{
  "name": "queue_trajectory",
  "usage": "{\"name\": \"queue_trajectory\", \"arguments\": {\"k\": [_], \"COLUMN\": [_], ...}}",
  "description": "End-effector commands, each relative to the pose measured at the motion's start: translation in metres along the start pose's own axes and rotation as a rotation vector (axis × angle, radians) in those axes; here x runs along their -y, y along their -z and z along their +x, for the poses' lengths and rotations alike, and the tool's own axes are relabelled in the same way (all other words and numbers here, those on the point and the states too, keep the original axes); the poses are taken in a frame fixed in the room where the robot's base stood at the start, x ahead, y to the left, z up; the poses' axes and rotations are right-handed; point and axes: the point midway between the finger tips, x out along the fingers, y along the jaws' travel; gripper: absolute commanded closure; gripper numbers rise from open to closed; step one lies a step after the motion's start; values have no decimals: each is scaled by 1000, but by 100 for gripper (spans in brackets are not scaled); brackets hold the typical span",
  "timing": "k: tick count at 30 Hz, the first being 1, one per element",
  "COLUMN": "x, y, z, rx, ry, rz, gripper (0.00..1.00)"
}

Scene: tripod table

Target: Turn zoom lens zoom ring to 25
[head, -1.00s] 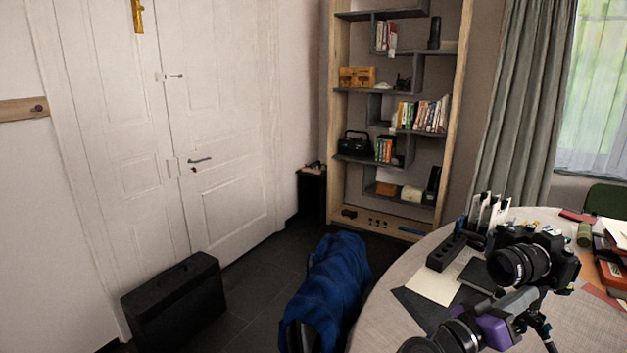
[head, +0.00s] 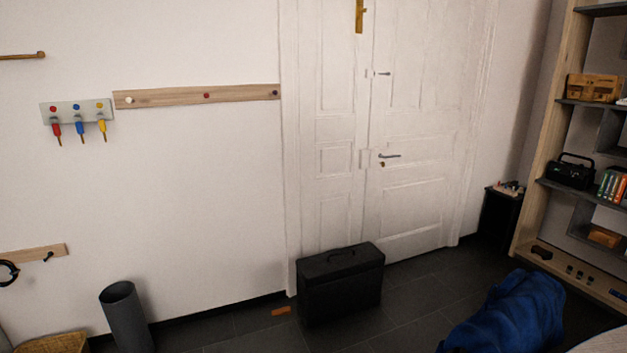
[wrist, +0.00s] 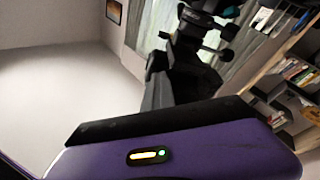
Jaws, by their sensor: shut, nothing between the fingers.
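The pale round table shows only as a sliver (head: 606,342) in the bottom right corner of the head view. The head view does not show the gripper.
A blue bag (head: 510,315) and a black case (head: 340,283) stand on the dark floor. A grey bin (head: 125,318) stands by the wall. A white door (head: 415,140) and a shelf (head: 545,130) stand behind. Floor shows between case and bin.

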Motion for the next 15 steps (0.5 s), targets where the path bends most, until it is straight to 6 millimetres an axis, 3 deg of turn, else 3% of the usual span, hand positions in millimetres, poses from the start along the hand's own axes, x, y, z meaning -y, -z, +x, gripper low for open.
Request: {"name": "queue_trajectory", "arguments": {"k": [15], "x": [8], "y": [-2], "z": [-1], "rx": [-4], "ry": [3], "rz": [3], "gripper": [100]}}
